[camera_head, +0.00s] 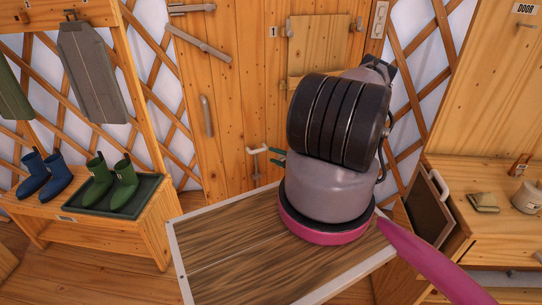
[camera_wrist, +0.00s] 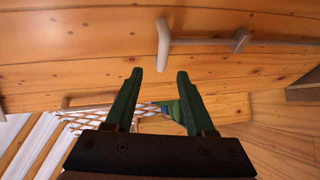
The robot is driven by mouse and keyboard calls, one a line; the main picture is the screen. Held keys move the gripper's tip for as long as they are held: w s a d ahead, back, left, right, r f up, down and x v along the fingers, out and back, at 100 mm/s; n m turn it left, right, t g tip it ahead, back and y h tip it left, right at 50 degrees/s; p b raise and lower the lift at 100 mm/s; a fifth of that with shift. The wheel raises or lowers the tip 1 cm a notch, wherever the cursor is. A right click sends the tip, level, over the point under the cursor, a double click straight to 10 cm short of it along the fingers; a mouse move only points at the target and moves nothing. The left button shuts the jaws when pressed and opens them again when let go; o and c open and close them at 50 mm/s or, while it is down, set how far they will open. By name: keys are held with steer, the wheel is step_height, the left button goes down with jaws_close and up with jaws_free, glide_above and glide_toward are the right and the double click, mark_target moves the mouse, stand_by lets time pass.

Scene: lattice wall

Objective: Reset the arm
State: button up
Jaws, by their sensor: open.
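My gripper (camera_wrist: 159,73) shows in the wrist view with two dark green fingers standing apart. Nothing is between them. A pale lever handle (camera_wrist: 163,45) on the wooden door lies just beyond the fingertips; I see no contact. In the head view my own bulky arm hides most of the gripper.
A wood-topped surface with a pale rim (camera_head: 225,262) lies under my arm. A bench (camera_head: 150,230) at left holds blue boots (camera_head: 45,174) and green boots (camera_head: 111,185) on a tray. A wooden cabinet (camera_head: 490,190) stands close at right. Some floor shows at lower left.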

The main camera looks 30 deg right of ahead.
stand_by(0.4)
